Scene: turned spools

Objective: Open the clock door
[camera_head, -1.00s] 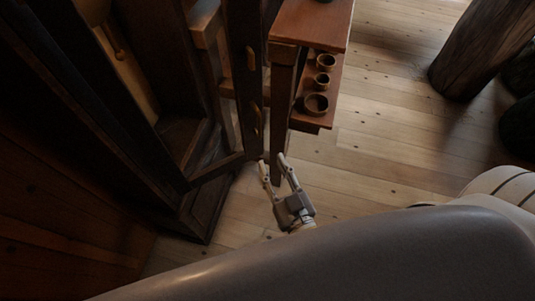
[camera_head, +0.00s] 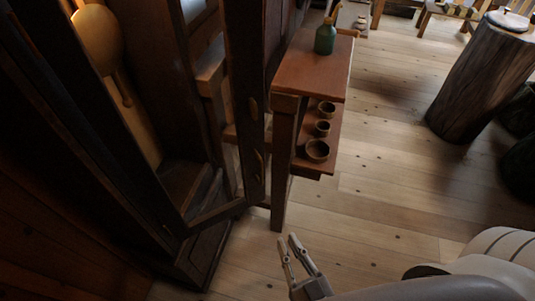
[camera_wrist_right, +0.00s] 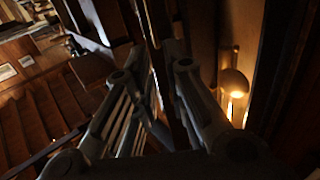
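The clock is a tall dark wooden case at the left of the head view, with a golden pendulum (camera_head: 97,40) inside; the pendulum also shows at the right of the right wrist view (camera_wrist_right: 234,82). The clock door (camera_head: 243,110) is a dark frame standing swung out from the case, with small brass-coloured fittings on its outer upright. My right gripper (camera_head: 287,240) is open, its fingers spread and empty, and appears below and right of the door's lower corner. In the right wrist view, a dark upright edge shows beyond the fingertips (camera_wrist_right: 157,52); contact cannot be told. My left gripper is not in view.
A reddish wooden side table (camera_head: 312,70) with a green bottle (camera_head: 325,37) stands close right of the door. Its lower shelf holds small bowls (camera_head: 317,149). A log stump (camera_head: 480,80) stands at the right. The plank floor (camera_head: 385,190) between is clear.

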